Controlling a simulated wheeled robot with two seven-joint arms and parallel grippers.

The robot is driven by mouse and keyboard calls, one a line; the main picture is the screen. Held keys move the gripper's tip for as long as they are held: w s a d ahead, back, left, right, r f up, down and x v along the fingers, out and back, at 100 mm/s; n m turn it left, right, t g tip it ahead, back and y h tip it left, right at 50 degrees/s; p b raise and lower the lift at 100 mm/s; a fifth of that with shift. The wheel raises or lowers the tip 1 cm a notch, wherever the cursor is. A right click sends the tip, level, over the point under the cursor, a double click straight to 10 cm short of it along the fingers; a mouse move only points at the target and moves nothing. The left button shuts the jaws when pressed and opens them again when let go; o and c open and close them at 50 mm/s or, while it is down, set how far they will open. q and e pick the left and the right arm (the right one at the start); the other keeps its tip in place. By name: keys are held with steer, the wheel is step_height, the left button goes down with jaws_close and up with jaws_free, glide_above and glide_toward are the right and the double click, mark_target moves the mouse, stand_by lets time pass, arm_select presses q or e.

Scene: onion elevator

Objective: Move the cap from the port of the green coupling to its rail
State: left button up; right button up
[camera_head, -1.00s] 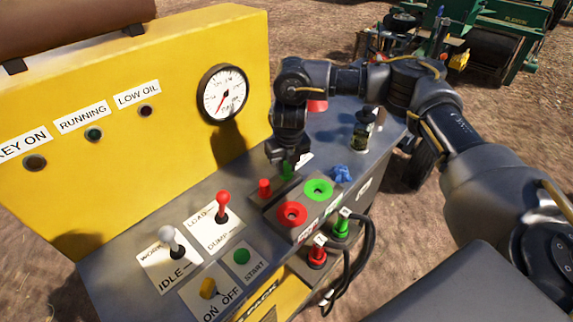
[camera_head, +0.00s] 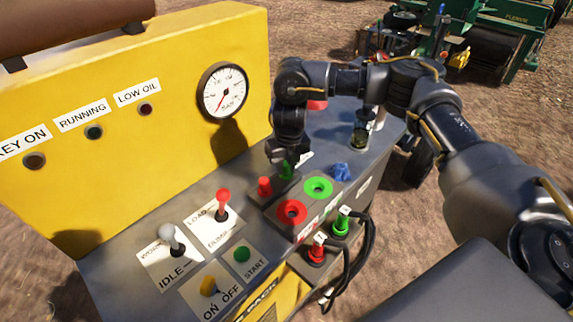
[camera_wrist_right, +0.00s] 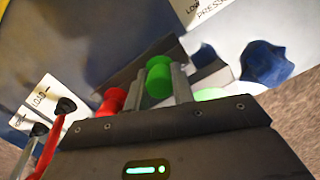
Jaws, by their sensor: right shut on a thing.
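The green cap (camera_head: 287,172) is at the rail (camera_head: 271,199) behind the couplings, beside the upright red cap (camera_head: 264,187). My right gripper (camera_head: 285,160) points down over it and is shut on it; the right wrist view shows the green cap (camera_wrist_right: 159,77) between the two fingers (camera_wrist_right: 166,84). Whether the cap is fully seated is hidden. The green coupling (camera_head: 318,188) is a green ring with its port uncovered, in front and to the right of the cap. The red coupling (camera_head: 292,212) is also uncovered. My left gripper is out of view.
A crumpled blue cloth (camera_head: 341,172) lies right of the green coupling. Hose plugs, green (camera_head: 341,224) and red (camera_head: 317,248), stand in front. The red lever (camera_head: 223,202) and white lever (camera_head: 172,239) rise at left. The yellow panel with a gauge (camera_head: 223,90) stands behind.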

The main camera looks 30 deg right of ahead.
steer(key=o, duration=1.4)
steer(key=shift+o, duration=0.2)
steer(key=shift+r, duration=0.15)
step_height(320, 180, up, 7)
steer(key=p, duration=0.7)
